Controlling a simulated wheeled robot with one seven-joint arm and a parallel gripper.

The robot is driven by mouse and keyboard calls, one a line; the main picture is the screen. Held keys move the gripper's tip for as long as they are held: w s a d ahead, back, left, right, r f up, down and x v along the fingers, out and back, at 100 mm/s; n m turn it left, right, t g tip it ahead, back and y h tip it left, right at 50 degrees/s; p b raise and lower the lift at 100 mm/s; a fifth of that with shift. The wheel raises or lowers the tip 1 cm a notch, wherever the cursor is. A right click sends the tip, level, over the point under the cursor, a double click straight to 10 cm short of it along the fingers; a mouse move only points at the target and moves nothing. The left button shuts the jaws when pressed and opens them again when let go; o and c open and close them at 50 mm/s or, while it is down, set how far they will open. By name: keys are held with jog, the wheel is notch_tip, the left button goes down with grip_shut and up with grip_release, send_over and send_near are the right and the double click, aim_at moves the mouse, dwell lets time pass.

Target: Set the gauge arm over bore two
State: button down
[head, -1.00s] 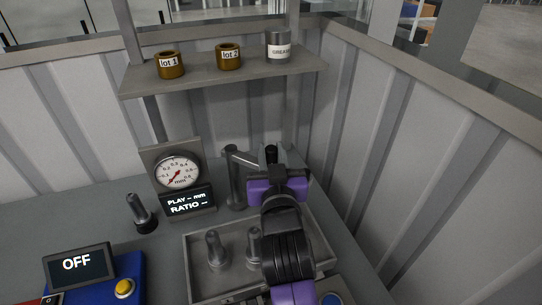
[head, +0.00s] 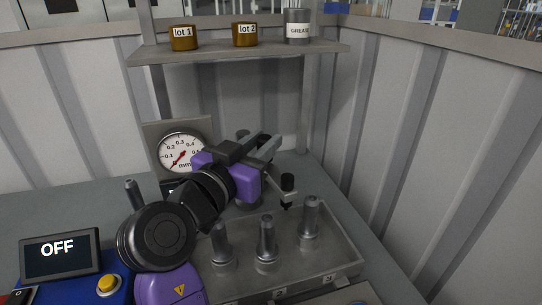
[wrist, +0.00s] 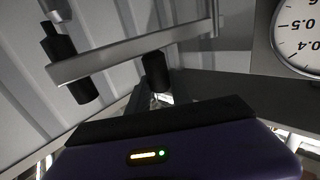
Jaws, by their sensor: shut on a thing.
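The gauge arm is a thin grey bar with a black probe (head: 287,183) at its free end, in the head view. The probe hangs apart from the posts, behind and, in the picture, between the middle and right ones. My gripper (head: 268,150) is shut on the gauge arm's black knob (wrist: 155,71); the wrist view shows the knob and the bar (wrist: 115,57). In the head view the grip is partly hidden. The grey tray (head: 345,255) holds a left post (head: 221,243), a middle post (head: 266,238) and a right post (head: 310,217). Labels 2 and 3 show on its front edge.
A loose pin (head: 132,192) stands to the left. A control box with an OFF screen (head: 60,256) and yellow button (head: 108,284) is front left. A shelf (head: 230,52) and ribbed walls close the back and right.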

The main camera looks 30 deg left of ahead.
jog(key=shift+s+a+r+y+b, duration=0.1)
jog(key=shift+s+a+y+b, duration=0.25)
jog(key=shift+s+a, duration=0.4)
jog(key=shift+a, duration=0.15)
dwell(0.8)
jog(key=c, duration=1.1)
grip_release()
jog(key=shift+w+a, duration=0.1)
jog(key=shift+a, duration=0.05)
jog(key=shift+c, duration=0.2)
jog(key=shift+w, duration=0.1)
jog(key=shift+w+d, duration=0.1)
jog(key=shift+d, duration=0.25)
jog(key=s, duration=0.7)
jog(key=shift+s+d+b, duration=0.4)
jog(key=shift+b, duration=0.05)
